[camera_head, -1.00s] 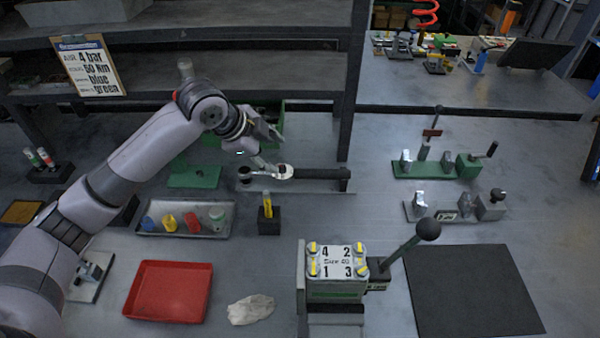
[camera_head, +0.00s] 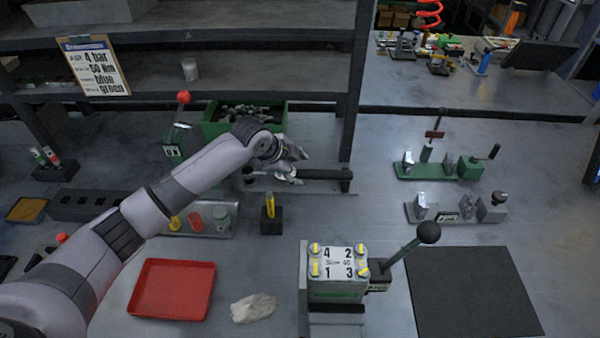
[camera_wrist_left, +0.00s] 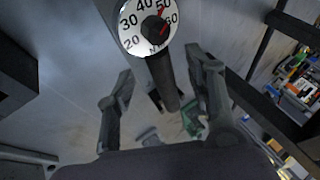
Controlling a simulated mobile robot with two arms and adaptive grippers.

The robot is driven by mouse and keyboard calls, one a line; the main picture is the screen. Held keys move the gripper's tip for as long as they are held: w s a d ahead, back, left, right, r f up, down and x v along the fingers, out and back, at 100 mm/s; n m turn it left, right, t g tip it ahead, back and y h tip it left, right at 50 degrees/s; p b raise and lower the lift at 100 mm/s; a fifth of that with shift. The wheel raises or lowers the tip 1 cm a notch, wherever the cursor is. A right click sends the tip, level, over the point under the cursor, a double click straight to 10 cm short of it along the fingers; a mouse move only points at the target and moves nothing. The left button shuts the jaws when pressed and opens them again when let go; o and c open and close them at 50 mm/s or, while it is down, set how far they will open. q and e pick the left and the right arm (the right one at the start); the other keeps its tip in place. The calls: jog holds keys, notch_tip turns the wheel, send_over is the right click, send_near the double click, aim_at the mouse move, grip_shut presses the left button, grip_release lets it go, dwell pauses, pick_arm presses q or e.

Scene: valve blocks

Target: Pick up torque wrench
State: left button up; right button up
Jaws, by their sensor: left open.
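The torque wrench (camera_head: 322,174) lies on its stand at mid table, its dark handle pointing right in the head view. In the left wrist view its white dial (camera_wrist_left: 132,27) with numbers up to 60 shows at the top, and its dark handle (camera_wrist_left: 164,75) runs down between the fingers. My left gripper (camera_head: 293,162) is over the dial part of the wrench and partly hides it. In the left wrist view the left gripper (camera_wrist_left: 163,88) has its fingers apart on both sides of the handle, with gaps visible. My right gripper is not in view.
A green bin (camera_head: 213,130) stands behind the wrench. A black block with a yellow item (camera_head: 270,222) stands in front of it. The numbered valve block (camera_head: 335,290) with a ball-ended lever is nearer. A red tray (camera_head: 170,290) and white cloth (camera_head: 253,308) lie front left.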

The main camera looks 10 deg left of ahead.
aim_at(302, 172)
pick_arm(q)
jog(key=x, duration=0.3)
jog(key=shift+d+f, duration=0.1)
jog(key=shift+f, duration=0.15)
grip_shut()
dwell(0.4)
jog(key=shift+w+r, duration=0.1)
